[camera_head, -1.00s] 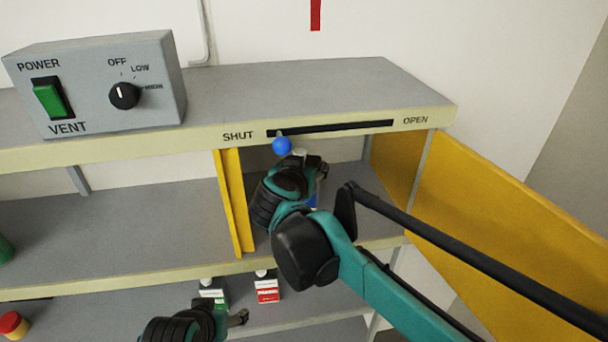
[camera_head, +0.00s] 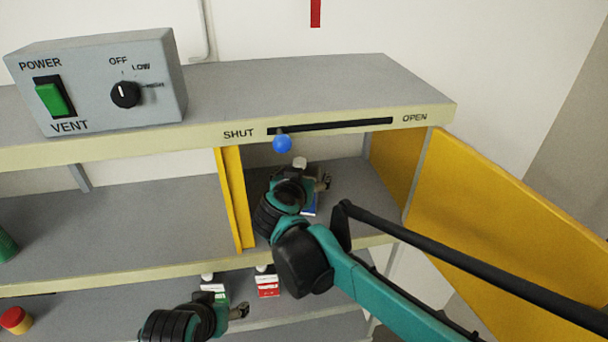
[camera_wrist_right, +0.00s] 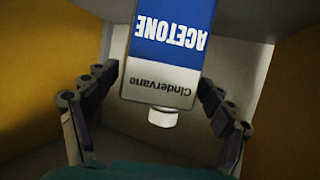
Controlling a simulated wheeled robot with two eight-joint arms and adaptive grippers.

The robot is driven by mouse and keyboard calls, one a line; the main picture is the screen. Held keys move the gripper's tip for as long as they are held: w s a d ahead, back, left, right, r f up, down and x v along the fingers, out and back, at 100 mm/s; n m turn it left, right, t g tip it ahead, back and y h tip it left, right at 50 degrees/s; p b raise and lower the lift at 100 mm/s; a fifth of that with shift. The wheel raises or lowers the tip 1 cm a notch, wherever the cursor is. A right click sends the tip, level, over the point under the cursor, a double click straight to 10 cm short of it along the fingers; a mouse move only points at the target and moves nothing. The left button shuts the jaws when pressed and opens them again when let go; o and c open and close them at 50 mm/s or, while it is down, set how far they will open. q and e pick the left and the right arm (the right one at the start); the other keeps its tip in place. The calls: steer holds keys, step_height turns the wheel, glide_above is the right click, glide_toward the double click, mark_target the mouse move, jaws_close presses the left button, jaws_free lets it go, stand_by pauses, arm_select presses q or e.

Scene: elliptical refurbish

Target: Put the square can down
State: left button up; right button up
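The square can is white and blue and reads ACETONE and Cindervane, upside down in the right wrist view (camera_wrist_right: 165,70). Whether the can's base touches the shelf is hidden. My left gripper (camera_head: 239,312) is low, near the lower shelf, apart from the can.
A yellow panel (camera_head: 235,200) stands left of the bay and a yellow door (camera_head: 500,220) swings out at right. A blue knob (camera_head: 282,144) hangs below the SHUT/OPEN slot. A red and white box (camera_head: 268,286) and a green and white one (camera_head: 215,291) stand below.

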steer(key=b+v, duration=0.2)
steer(key=v, duration=1)
step_height(320, 180, up, 8)
steer(key=w+d+n+t+y, duration=0.2)
steer(key=d+t+y, duration=0.1)
steer(key=t+y, duration=0.2)
steer(key=s+d+f+n+g+y, duration=0.2)
steer(key=s+f+g, duration=0.1)
steer(key=f, duration=0.4)
steer(key=s+d+f+n+g+y, duration=0.1)
steer(key=s+f+n+g, duration=0.2)
steer(key=f, duration=0.5)
steer(key=s+d+f+m+g+h, duration=0.4)
steer(key=s+d+f, duration=0.6)
steer(key=d+f, duration=0.4)
steer(key=shift+s+d+f+m+g+h, duration=0.15)
steer(key=shift+s+f+m+g+h, duration=0.25)
steer(key=shift+f+g+h, duration=0.25)
